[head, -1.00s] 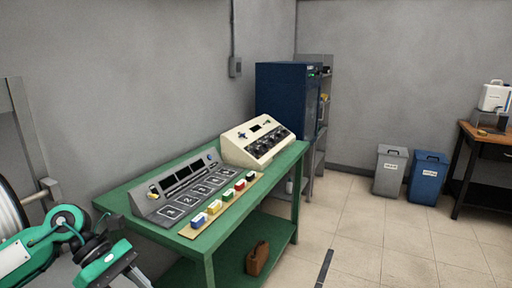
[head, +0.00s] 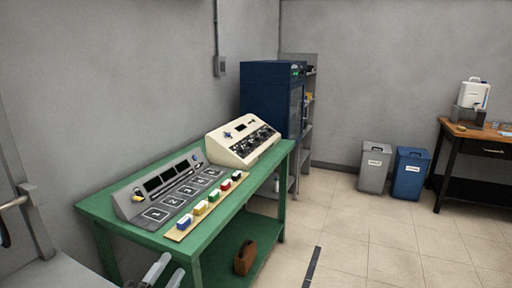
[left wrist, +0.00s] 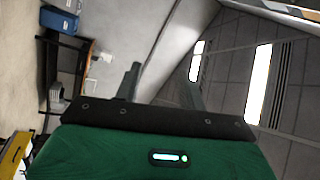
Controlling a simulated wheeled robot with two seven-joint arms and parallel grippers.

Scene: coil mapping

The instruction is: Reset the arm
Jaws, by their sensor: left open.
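My left gripper (head: 170,266) shows at the bottom edge of the head view, in front of the near end of the green table (head: 225,226). Only its two grey fingers show; the rest of the arm is out of frame. In the left wrist view the fingers (left wrist: 161,85) stand apart with nothing between them, pointing toward the wall and ceiling. The gripper is open and empty. My right gripper is in neither view.
On the table are a grey panel with numbered squares (head: 157,214), several coloured blocks on a strip (head: 184,224) and a cream device (head: 238,147). A brown container (head: 245,258) sits on the lower shelf. Bins (head: 411,172) stand farther back.

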